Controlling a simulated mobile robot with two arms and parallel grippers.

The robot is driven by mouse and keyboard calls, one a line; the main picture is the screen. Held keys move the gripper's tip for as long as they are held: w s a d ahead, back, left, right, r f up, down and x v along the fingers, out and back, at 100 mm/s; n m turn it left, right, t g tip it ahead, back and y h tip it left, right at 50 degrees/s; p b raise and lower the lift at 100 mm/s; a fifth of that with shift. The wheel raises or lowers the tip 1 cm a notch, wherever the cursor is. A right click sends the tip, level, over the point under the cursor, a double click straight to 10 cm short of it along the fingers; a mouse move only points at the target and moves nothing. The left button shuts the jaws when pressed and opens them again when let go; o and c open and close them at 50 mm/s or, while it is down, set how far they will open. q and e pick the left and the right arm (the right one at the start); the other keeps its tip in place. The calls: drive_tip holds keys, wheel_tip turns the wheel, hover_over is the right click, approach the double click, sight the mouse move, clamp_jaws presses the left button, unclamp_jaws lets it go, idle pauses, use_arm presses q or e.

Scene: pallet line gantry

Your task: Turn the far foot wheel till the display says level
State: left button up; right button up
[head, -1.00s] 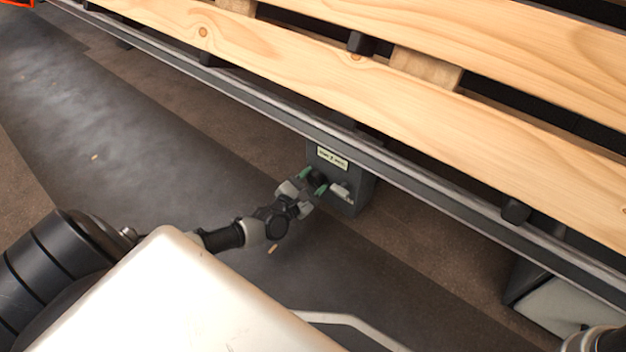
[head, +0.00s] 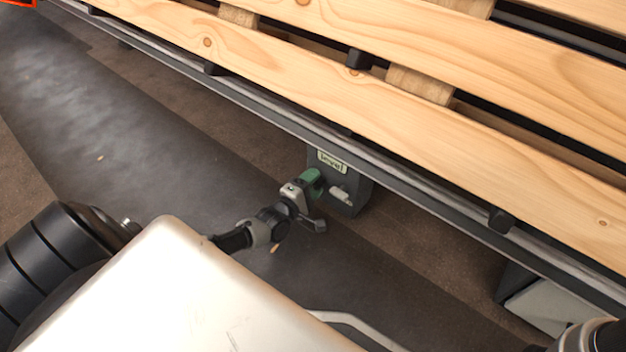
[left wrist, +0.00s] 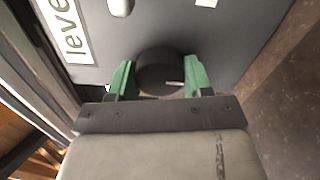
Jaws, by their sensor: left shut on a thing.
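The foot wheel (left wrist: 158,75) is a dark round knob on the front of a grey box (head: 350,203) under the pallet line rail. My left gripper (head: 312,183) is shut on it, with one green finger on each side in the left wrist view (left wrist: 160,80). In the head view the fingers mostly hide the wheel. The display (head: 332,161) is a pale plate above the wheel and reads "level". In the left wrist view the display (left wrist: 66,30) shows the letters "leve", cut off by the frame edge. My right gripper is not in view.
A pale lever-like part (head: 340,193) sticks out of the box right beside the gripper. The steel rail (head: 410,185) and the wooden pallet (head: 300,75) lie just above. Another grey box (head: 545,300) stands at the lower right. The floor at left is clear.

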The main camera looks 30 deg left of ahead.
use_arm(q)
drive_tip(key=shift+m+p, duration=0.6)
drive_tip(key=shift+m, duration=1.2)
drive_tip(key=o, duration=0.9)
drive_tip(key=shift+o, duration=0.2)
drive_tip(key=s+p, duration=0.5)
drive_tip(key=s, duration=0.5)
drive_tip(key=shift+s+a, duration=0.4)
